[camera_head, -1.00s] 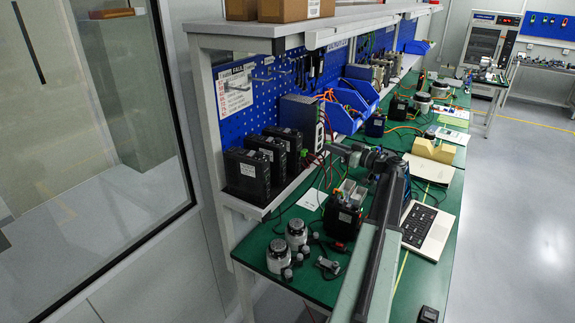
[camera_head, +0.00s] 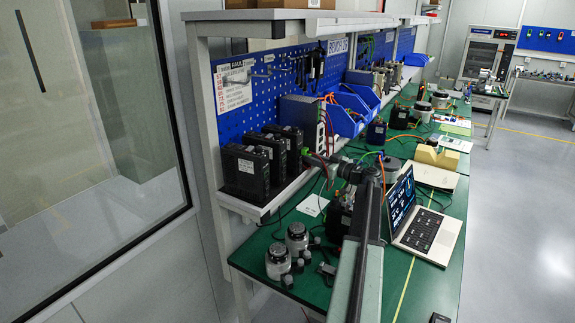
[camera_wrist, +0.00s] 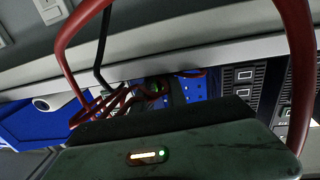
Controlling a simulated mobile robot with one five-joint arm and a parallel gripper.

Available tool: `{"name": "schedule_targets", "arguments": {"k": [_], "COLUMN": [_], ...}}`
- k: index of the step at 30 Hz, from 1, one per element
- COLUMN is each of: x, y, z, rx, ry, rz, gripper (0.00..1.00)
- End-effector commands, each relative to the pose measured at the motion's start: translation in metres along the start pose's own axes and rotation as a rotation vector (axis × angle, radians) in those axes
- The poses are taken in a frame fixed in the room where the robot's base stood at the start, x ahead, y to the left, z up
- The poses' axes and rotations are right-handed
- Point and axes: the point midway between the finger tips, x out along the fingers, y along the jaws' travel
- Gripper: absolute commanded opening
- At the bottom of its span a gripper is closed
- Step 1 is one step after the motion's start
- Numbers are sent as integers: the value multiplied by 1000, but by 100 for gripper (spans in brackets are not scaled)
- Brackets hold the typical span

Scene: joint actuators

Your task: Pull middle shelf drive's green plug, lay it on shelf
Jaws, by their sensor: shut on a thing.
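Three black drives stand in a row on the shelf (camera_head: 232,204) under the blue pegboard; the middle drive (camera_head: 272,153) is between the near and far ones. My gripper (camera_head: 311,155) is at the shelf's right side, beside the far drive in the picture. It is shut on a small green plug (camera_head: 306,151), which shows at its tip with red wires hanging near it. Whether the plug is clear of every drive is too small to tell.
An open laptop (camera_head: 428,225) and two round grey-white devices (camera_head: 278,262) are on the green bench (camera_head: 405,285). A grey unit (camera_head: 299,120) and blue bins (camera_head: 345,118) stand farther along the shelf. Red cables (camera_wrist: 296,70) loop close around my wrist.

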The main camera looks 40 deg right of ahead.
Motion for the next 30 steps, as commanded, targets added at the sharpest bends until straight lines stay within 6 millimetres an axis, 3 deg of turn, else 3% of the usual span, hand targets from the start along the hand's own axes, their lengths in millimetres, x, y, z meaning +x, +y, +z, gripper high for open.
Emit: {"name": "schedule_targets", "arguments": {"k": [2,3,5,16,24,30], "x": [0,0,0,-5,-55,-77], "y": [0,0,0,0,0,0], "z": [-1,-1,-1,0,0,0], "rx": [0,0,0,0,0,0], "ry": [0,0,0,0,0,0], "rz": [0,0,0,0,2,0], "gripper": [0,25,42,42,42,42]}}
